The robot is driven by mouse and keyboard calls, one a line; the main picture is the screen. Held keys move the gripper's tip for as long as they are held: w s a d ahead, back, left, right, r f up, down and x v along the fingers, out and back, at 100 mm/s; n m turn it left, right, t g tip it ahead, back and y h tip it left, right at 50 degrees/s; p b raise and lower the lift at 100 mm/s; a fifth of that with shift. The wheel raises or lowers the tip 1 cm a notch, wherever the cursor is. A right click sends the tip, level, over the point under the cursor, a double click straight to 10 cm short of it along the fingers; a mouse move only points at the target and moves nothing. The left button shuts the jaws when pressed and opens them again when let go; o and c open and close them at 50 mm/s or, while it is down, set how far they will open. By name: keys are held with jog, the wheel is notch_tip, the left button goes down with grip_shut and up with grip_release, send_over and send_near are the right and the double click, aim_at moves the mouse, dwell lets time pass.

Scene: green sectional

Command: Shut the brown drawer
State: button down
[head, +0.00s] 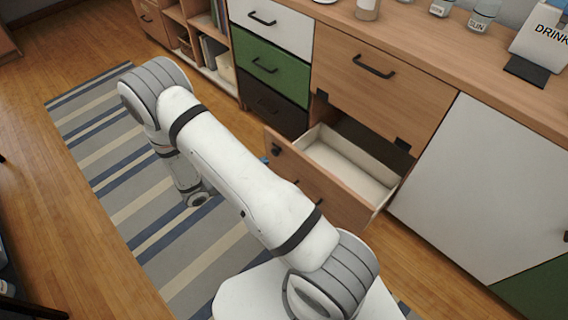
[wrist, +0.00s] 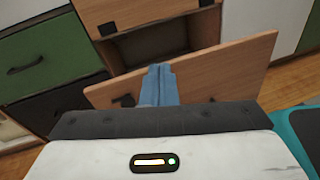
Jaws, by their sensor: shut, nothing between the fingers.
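The brown drawer stands pulled out low in the cabinet. Its wooden front (head: 345,208) and its pale, empty-looking inside (head: 345,165) show in the head view, partly behind my arm. In the wrist view the drawer front (wrist: 225,66) spans the middle, with a dark handle (wrist: 125,101) left of the fingers. My gripper (wrist: 158,70) has its blue fingers shut with nothing between them, and they overlap the drawer front. I cannot tell whether they touch it. In the head view my arm hides most of the gripper; only a small blue bit shows beside the drawer front's left end.
A closed brown drawer (head: 366,78) sits above the opening. White (head: 271,24), green (head: 268,66) and black (head: 272,108) drawers are left of it, and a white door (head: 470,185) is right. Bottles and a drink box (head: 543,42) stand on top. A striped rug (head: 120,165) covers open floor at left.

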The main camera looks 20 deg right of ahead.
notch_tip(320, 180, down, 9)
jog(key=a+n+t+b, duration=0.2)
jog(key=n+t, duration=0.2)
jog(key=b, duration=0.3)
send_near(292, 149)
jog(key=x, duration=0.5)
jog(key=shift+d+f, duration=0.2)
jog(key=shift+f, duration=0.05)
jog(key=shift+w+d+r, duration=0.1)
jog(key=shift+w+d, duration=0.25)
jog(key=shift+d, duration=0.3)
